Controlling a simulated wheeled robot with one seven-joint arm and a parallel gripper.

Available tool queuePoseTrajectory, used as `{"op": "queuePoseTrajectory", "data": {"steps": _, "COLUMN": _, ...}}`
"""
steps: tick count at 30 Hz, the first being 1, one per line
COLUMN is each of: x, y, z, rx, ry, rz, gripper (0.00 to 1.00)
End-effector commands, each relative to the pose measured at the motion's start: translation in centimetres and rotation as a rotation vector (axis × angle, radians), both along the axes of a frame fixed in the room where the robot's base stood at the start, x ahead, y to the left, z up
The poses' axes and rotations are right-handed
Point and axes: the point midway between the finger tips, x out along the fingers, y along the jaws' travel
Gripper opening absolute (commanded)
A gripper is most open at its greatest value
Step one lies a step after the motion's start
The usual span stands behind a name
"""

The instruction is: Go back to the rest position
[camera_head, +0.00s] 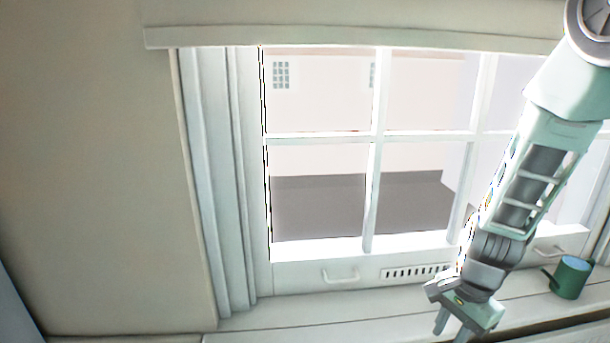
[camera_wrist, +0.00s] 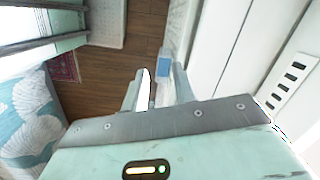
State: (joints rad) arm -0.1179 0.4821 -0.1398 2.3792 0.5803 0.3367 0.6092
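My gripper (camera_head: 451,333) hangs fingers down at the lower right of the head view, in front of the window sill. In the wrist view its two fingers (camera_wrist: 160,80) stand apart, with floor showing between them. It is open, and I see nothing held. In the head view the fingertips are close to the bottom edge of the picture.
A green can or mug (camera_head: 571,278) stands on the sill (camera_head: 350,312), right of my gripper. The paned window (camera_head: 372,140) is behind my arm. The wrist view shows a patterned bed (camera_wrist: 30,115), a blue object (camera_wrist: 163,62) and wooden floor (camera_wrist: 120,65).

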Motion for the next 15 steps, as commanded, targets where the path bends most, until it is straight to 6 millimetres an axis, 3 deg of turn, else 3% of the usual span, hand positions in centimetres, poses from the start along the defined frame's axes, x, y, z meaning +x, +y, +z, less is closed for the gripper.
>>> {"op": "queuePoseTrajectory", "data": {"steps": 1, "x": -0.7, "y": 3.1, "z": 2.0, "rx": 0.032, "ry": -0.025, "rz": 0.166, "gripper": 0.28}}
{"op": "queuePoseTrajectory", "data": {"steps": 3, "x": -2.6, "y": 7.2, "z": 4.6, "rx": 0.065, "ry": -0.054, "rz": 0.441, "gripper": 0.28}}
{"op": "queuePoseTrajectory", "data": {"steps": 6, "x": -6.5, "y": 11.9, "z": 8.1, "rx": 0.083, "ry": -0.096, "rz": 0.855, "gripper": 0.28}}
{"op": "queuePoseTrajectory", "data": {"steps": 9, "x": -10.6, "y": 14.6, "z": 10.7, "rx": 0.065, "ry": -0.129, "rz": 1.229, "gripper": 0.28}}
{"op": "queuePoseTrajectory", "data": {"steps": 15, "x": -15.9, "y": 16.0, "z": 13.3, "rx": -0.014, "ry": -0.156, "rz": 1.718, "gripper": 0.28}}
